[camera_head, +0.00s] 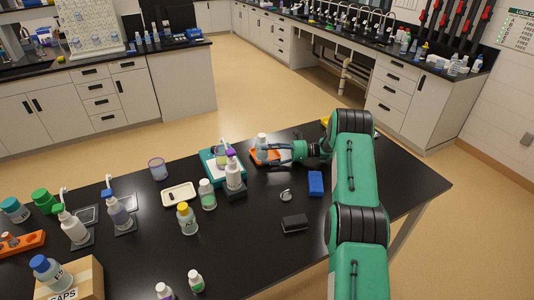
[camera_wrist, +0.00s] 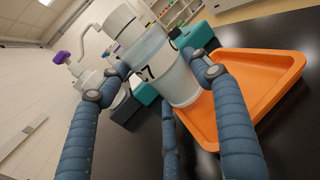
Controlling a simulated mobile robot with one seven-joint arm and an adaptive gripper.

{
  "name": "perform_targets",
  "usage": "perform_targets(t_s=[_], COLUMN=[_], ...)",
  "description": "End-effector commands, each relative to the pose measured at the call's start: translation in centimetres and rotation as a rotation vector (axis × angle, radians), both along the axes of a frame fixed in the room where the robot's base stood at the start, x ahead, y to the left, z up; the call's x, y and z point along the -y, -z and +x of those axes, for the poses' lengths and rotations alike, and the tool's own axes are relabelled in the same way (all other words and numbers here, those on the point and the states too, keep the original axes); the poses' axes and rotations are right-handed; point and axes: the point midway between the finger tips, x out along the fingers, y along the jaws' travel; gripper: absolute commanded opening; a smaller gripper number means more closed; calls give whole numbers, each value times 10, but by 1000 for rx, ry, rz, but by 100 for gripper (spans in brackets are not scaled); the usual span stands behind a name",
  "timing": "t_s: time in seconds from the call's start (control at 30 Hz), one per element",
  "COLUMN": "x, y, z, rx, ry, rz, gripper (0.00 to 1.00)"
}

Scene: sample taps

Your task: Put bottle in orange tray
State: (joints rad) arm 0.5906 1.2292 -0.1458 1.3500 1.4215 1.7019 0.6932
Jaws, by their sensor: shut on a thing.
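A white, translucent bottle (camera_head: 262,140) with a pale cap stands roughly upright between the fingers of my gripper (camera_head: 268,150) in the head view. In the wrist view the bottle (camera_wrist: 172,70) is tilted in the picture, with blue-grey fingers on both sides, shut on it. The orange tray (camera_head: 272,157) is right at the bottle's base; in the wrist view the tray (camera_wrist: 262,82) spreads to the right, empty where visible. The bottle's lower end overlaps the tray's edge. I cannot tell whether its bottom touches the tray.
A teal device (camera_head: 208,163) and a white pump bottle (camera_head: 233,176) stand just left of the tray. A blue box (camera_head: 316,183), a dark box (camera_head: 294,223) and a small metal item (camera_head: 286,196) lie nearer.

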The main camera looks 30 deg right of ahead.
Motion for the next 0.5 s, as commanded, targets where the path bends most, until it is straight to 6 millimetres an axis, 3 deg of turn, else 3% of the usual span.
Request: perform_targets(t_s=[0.03,0.07,0.13,0.5], x=[-1,-1,-1,-2], y=[8,9,10,13], z=[-2,-2,-2,-4], rx=[-9,-10,-12,-17], ry=[2,2,2,2], rz=[-2,-1,0,3], gripper=[24,66,80,83])
